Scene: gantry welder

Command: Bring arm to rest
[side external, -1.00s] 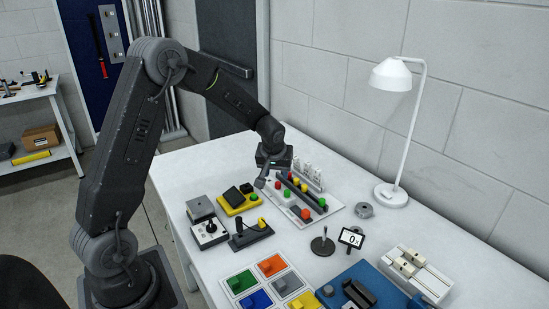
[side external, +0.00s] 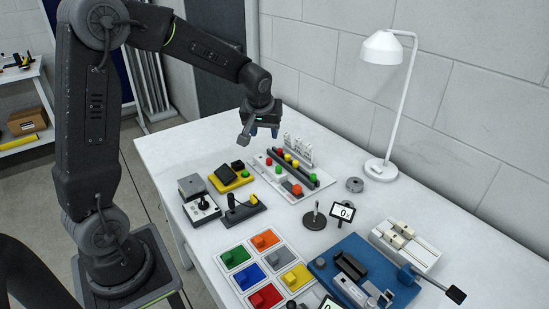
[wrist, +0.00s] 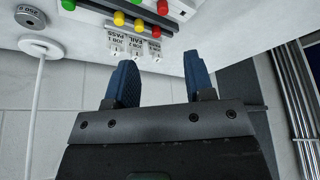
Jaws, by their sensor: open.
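My gripper (side external: 262,133) hangs in the air above the back of the white table (side external: 160,150), just behind and left of a white board (side external: 262,160) with coloured balls on it. It points downward in the side view. In the wrist view both blue fingers of my gripper (wrist: 160,58) are apart, with nothing between them. The nearest board parts in that view, several coloured balls and white labelled tags, lie beyond the fingertips and apart from them.
A white lamp (side external: 382,48) stands by the wall at the right. A joystick box (side external: 203,207), a yellow device (side external: 230,177), coloured square tiles (side external: 265,240) and a blue fixture (side external: 372,262) fill the table's front. The table's back left is clear.

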